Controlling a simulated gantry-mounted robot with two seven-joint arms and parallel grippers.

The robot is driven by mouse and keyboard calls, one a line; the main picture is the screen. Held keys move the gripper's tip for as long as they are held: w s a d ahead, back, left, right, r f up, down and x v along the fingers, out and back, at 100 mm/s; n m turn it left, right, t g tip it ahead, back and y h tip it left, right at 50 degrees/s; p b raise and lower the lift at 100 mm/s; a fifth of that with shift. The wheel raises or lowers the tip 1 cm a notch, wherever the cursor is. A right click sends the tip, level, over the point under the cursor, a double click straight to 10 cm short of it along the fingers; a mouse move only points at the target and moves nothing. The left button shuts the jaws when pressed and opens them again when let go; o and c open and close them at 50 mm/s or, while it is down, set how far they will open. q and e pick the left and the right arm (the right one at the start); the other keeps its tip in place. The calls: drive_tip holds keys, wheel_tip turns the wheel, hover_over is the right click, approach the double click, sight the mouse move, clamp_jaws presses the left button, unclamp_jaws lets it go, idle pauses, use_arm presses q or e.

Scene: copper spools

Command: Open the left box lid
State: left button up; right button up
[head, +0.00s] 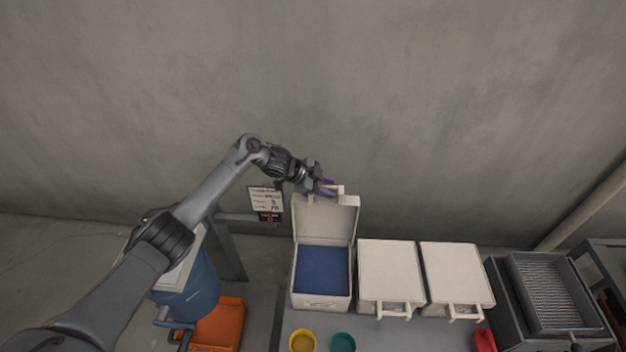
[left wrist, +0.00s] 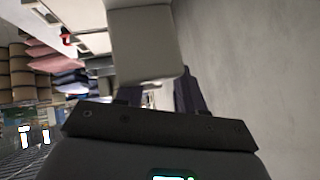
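The left box (head: 322,302) is a white box with a blue inside. Its lid (head: 325,216) stands up, hinged at the back, and the box is open. The lid's handle (head: 341,191) is at the lid's upper edge. My left gripper (head: 328,186) is at this edge, beside the handle. In the left wrist view the two dark fingers (left wrist: 163,92) are spread apart, with the pale lid (left wrist: 146,45) just beyond them. Whether they touch the handle is not clear. My right gripper is in neither view.
Two more white boxes, a middle one (head: 388,272) and a right one (head: 454,274), stand shut to the right. Yellow (head: 302,341) and teal (head: 342,343) round containers sit in front. A grey wall is close behind the lid.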

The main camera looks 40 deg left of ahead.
use_arm(q)
drive_tip(key=b+v, duration=0.1)
drive_tip(key=v, duration=0.8)
drive_tip(key=shift+s+r, duration=0.2)
drive_tip(key=shift+s, duration=0.05)
drive_tip(key=shift+a, duration=0.2)
